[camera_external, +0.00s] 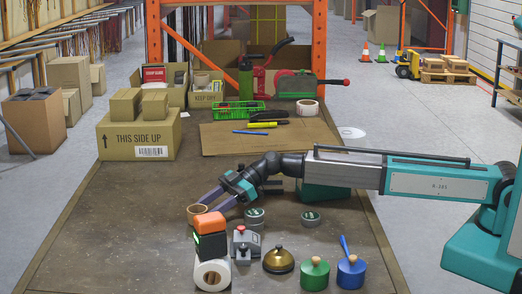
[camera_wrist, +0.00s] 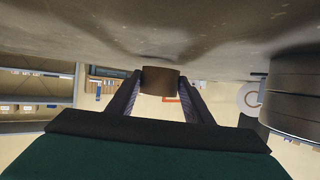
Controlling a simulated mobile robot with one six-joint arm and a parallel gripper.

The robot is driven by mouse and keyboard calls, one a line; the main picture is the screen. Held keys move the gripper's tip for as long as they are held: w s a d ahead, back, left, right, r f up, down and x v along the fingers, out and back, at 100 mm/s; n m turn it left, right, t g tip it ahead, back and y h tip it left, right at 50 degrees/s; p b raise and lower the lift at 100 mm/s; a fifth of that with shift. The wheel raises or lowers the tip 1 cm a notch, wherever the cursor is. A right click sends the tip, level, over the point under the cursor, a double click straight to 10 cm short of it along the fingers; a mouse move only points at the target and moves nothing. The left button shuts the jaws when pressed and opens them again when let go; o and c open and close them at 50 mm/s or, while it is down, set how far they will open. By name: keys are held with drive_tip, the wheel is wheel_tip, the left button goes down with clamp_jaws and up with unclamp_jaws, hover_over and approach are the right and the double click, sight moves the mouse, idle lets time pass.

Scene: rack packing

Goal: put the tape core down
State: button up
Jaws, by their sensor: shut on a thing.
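The tape core (camera_external: 197,213) is a short brown ring at the left of the middle of the bench. My gripper (camera_external: 207,203) reaches it from the right, and its two fingers are shut on it. In the wrist view the tape core (camera_wrist: 160,80) sits between the fingertips of my gripper (camera_wrist: 159,88). The bench surface (camera_wrist: 140,30) lies at the top of that view, very close to the core. I cannot tell whether the core touches the bench.
An orange and black device (camera_external: 210,224) and a white roll (camera_external: 212,275) stand just in front of the core. Grey-green tins (camera_external: 255,216) stand to its right, one also large in the wrist view (camera_wrist: 295,95). A brass bell (camera_external: 279,260) is nearer. The bench left of the core is clear.

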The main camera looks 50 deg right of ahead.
drive_tip(key=shift+f, duration=0.4)
drive_tip(key=shift+f, duration=0.2)
drive_tip(key=o, duration=1)
drive_tip(key=shift+r, duration=0.25)
drive_tip(key=v, duration=0.5)
drive_tip(key=shift+s+d, duration=0.1)
drive_tip(key=shift+d, duration=0.05)
wheel_tip(320, 180, up, 5)
drive_tip(key=shift+f, duration=0.15)
drive_tip(key=shift+r, duration=1.1)
